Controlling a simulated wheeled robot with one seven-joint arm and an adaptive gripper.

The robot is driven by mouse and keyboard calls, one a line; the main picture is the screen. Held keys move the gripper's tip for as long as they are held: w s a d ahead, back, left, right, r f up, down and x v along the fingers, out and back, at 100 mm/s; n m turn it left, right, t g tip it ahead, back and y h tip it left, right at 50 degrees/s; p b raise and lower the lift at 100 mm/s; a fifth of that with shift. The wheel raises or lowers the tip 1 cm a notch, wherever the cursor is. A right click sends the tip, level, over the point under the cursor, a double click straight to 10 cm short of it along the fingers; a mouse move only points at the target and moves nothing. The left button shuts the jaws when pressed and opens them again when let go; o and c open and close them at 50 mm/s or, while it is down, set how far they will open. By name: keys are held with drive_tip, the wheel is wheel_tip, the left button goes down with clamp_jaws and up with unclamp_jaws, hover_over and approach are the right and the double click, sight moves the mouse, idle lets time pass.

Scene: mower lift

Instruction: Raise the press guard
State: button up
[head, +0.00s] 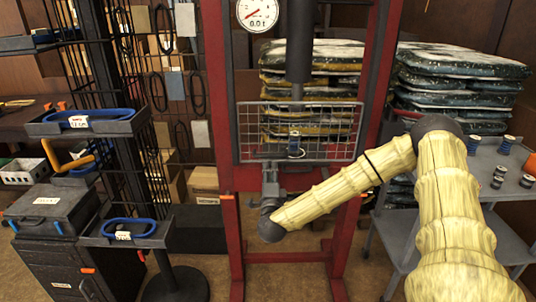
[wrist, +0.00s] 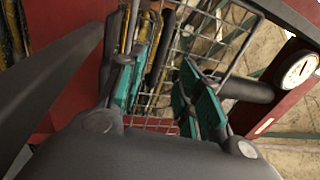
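The press guard (head: 330,132) is a wire-mesh panel in a dark frame across the red press, below the dark ram (head: 299,50). My gripper (head: 270,168) is at the guard's lower left edge, pointing up at it. In the wrist view my gripper (wrist: 160,85) has its two teal-padded fingers apart, with a clear gap between them. The guard's frame and mesh (wrist: 243,45) show beyond and beside the right finger. I cannot tell whether a finger touches the frame. A small blue-and-dark part (head: 294,143) shows behind the mesh.
The press's red posts (head: 217,110) stand on both sides. A round gauge (head: 258,13) is above. Stacked bags (head: 455,75) fill the back right. A grey cart (head: 485,170) with small spools is at right. Black racks and trays (head: 95,122) stand at left.

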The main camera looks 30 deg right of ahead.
sight(270, 156)
drive_tip(key=p+x, duration=0.2)
drive_tip(key=x, duration=0.7)
drive_tip(key=shift+d+f, duration=0.1)
clamp_jaws()
